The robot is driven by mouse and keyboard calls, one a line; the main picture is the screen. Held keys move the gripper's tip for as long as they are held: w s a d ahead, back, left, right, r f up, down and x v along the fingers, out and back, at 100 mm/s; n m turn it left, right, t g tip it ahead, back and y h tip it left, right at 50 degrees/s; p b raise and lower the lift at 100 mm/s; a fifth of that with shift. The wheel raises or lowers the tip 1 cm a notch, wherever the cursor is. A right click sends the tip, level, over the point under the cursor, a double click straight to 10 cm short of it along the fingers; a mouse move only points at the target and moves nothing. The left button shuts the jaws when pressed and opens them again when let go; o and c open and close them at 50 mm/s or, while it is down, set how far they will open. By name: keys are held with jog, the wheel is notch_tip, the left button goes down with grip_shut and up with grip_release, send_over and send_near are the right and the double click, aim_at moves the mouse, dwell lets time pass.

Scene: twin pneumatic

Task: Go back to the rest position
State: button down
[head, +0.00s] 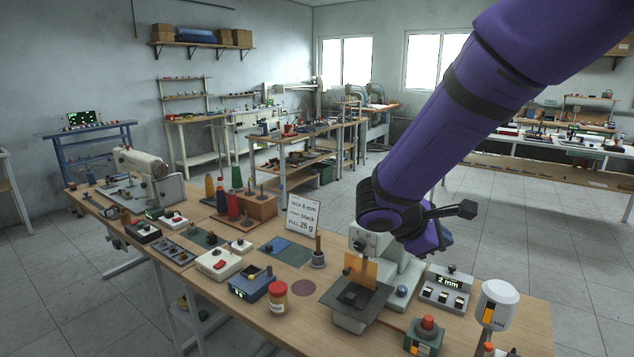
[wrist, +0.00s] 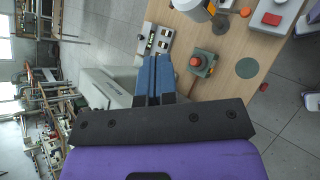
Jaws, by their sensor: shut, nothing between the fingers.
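My gripper (wrist: 155,78) shows in the wrist view with its two blue fingers together and nothing between them. In the head view my purple arm comes down from the upper right. Its end hangs above the white bench machine (head: 407,272), and the fingers are mostly hidden there behind the wrist. The machine's pale body (wrist: 105,88) also shows beside and below the fingers in the wrist view. I cannot tell the exact gap between fingers and machine.
A sign (head: 303,214) and a sewing machine (head: 148,172) stand further left. Floor is open at right.

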jog(key=s+d+r+m+y, duration=0.2)
jog(key=s+r+m+y, duration=0.1)
jog(key=s, duration=0.5)
jog(key=s+d+r+m+t+y, duration=0.1)
jog(key=s+r+m+y, duration=0.3)
jog(key=s, duration=0.4)
jog(key=s+d+r+m+y, duration=0.3)
jog(key=s+r+m, duration=0.2)
jog(key=s+m, duration=0.2)
jog(key=shift+s+d+m+t+y, duration=0.25)
jog(key=shift+s+m+t+y, duration=0.05)
jog(key=shift+s, duration=0.2)
jog(key=shift+w, duration=0.1)
dwell(0.6)
